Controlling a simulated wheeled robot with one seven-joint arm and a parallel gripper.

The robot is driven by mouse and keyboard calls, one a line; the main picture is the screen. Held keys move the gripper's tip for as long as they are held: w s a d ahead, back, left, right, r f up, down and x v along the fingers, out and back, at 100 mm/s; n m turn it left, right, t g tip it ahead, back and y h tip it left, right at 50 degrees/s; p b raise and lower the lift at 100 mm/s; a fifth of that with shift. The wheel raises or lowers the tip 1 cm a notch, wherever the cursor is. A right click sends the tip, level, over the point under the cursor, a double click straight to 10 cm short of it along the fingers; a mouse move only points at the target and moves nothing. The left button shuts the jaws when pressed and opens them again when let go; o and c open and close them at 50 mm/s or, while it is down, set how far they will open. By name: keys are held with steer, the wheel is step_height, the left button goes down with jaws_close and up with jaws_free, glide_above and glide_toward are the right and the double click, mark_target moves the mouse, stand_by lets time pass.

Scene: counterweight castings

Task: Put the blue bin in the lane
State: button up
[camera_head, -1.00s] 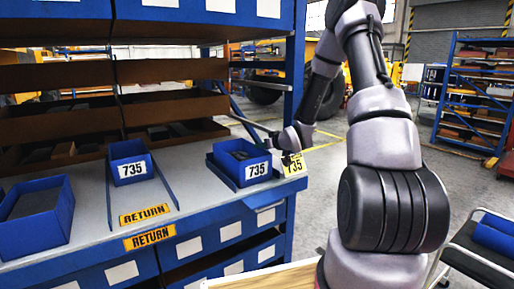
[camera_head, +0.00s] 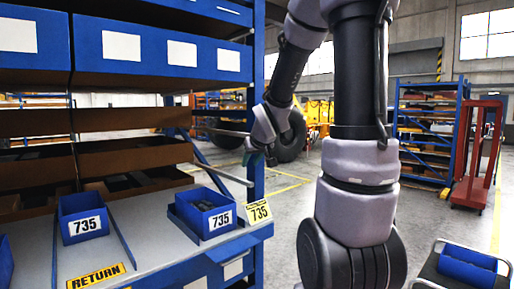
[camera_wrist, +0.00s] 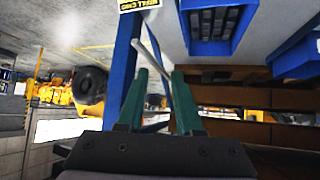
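A blue bin (camera_head: 204,214) labelled 735 sits between the low blue rails of a lane at the right end of the shelf top, beside a yellow 735 tag (camera_head: 258,211). It shows dark contents in the wrist view (camera_wrist: 212,30). A second blue 735 bin (camera_head: 83,217) sits in the lane behind the yellow RETURN label (camera_head: 95,276). My gripper (camera_head: 255,157) is above and behind the right bin, near the rack's corner post, apart from both bins. In the wrist view its green fingers (camera_wrist: 158,62) are spread and hold nothing.
The rack's blue post (camera_head: 256,110) and a thin grey bar (camera_head: 222,172) are close to my gripper. Brown shelf trays (camera_head: 130,156) stand behind the bins. Another blue bin (camera_head: 5,264) is cut off at left.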

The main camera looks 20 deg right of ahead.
steer(key=s+a+r+m+g+y, duration=0.1)
steer(key=s+a+r, duration=0.1)
steer(key=s, duration=0.5)
steer(key=s+a+r+m+g+y, duration=0.1)
steer(key=s+a+r, duration=0.2)
steer(key=s, duration=0.5)
steer(key=s+a+r+m+g+y, duration=0.1)
steer(key=s+a+r, duration=0.1)
steer(key=s+r, duration=0.2)
steer(key=s, duration=0.3)
steer(key=shift+s+a+m, duration=0.15)
steer(key=shift+s+m, duration=0.15)
steer(key=shift+m, duration=0.1)
